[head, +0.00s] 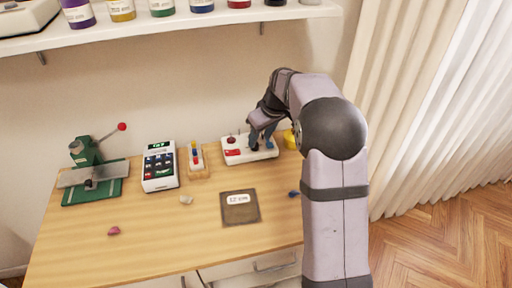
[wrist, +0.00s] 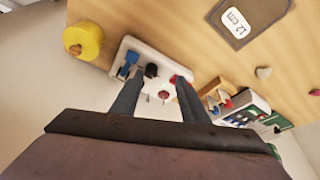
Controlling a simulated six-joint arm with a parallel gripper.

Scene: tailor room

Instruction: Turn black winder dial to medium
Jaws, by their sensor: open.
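The white winder base (head: 262,155) stands on the table near the wall in the head view; it also shows in the wrist view (wrist: 133,47). The black dial (wrist: 151,71) is on it, between a blue part (wrist: 128,63) and a dark red knob (wrist: 164,94). My gripper (wrist: 161,79) is open over the winder, with its fingertips on either side of the dial in the wrist view, closer to the left one. I cannot tell whether a finger touches the dial. In the head view my gripper (head: 262,134) hides the dial. Its setting marks are not readable.
A yellow spool (wrist: 84,41) is beside the winder. A small wooden stand (head: 197,162) with colored pieces and a white keypad device (head: 160,167) stand left of it. A brown 12 cm card (head: 240,212) lies in front. A shelf (head: 170,27) hangs above.

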